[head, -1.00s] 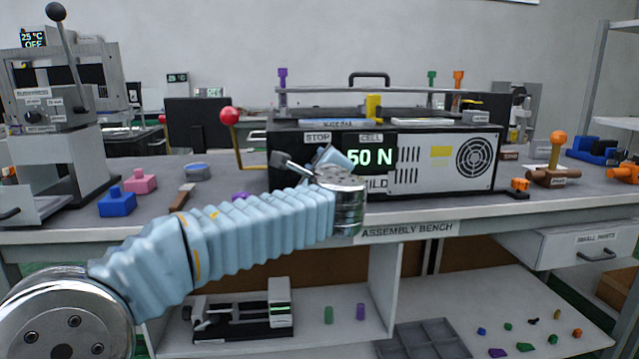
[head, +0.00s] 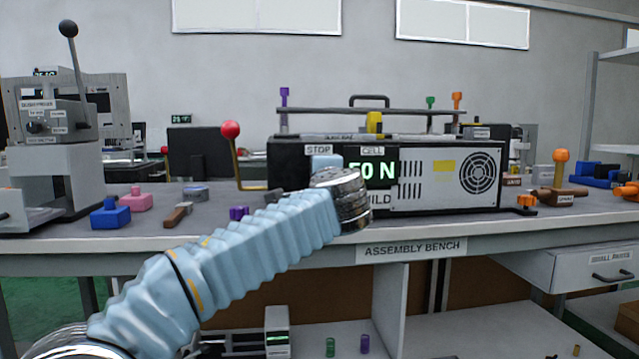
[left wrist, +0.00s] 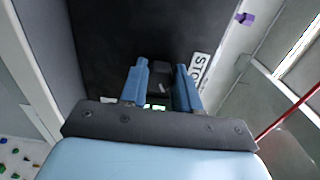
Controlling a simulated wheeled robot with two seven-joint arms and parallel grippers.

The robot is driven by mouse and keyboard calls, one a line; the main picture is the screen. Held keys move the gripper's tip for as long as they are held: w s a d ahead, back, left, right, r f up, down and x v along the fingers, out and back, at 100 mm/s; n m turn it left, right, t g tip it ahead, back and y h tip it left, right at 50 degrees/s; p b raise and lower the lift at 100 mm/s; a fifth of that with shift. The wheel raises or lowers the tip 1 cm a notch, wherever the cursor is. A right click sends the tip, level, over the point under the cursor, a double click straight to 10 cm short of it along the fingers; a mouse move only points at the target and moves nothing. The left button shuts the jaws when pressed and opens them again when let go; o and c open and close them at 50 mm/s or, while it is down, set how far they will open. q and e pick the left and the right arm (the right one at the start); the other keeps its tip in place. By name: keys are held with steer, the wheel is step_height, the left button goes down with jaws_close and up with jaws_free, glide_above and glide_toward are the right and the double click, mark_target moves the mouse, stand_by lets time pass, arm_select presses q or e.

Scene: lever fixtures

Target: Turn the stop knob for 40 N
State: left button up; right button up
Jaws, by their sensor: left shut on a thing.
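The black cell unit (head: 445,201) stands on the assembly bench, with a STOP label (head: 319,150) and a CELL label on its front. Its green display (head: 385,172) shows a force in N, with the first digit partly covered by my left wrist. My left gripper (left wrist: 162,68) is at the unit's front below the STOP label, and its fingers are hidden in the head view. In the left wrist view its two blue fingers are shut on the small dark stop knob (left wrist: 160,72), beside the STOP label (left wrist: 198,68). The knob's angle is hard to make out. My right gripper is not in view.
A red-ball lever (head: 231,130) stands just left of the unit. Blue (head: 110,216) and pink (head: 136,201) blocks and a press with a black-ball lever (head: 70,30) are further left. An orange-topped lever (head: 561,157) stands to the right.

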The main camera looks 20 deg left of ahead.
arm_select(q)
steer(key=shift+f, duration=0.1)
stand_by(0.3)
steer(key=o, duration=1.1)
steer(key=shift+c, duration=0.2)
steer(key=b+v, duration=0.1)
steer(key=v, duration=1.2)
steer(key=shift+s+d, duration=0.2)
steer(key=shift+s, duration=0.15)
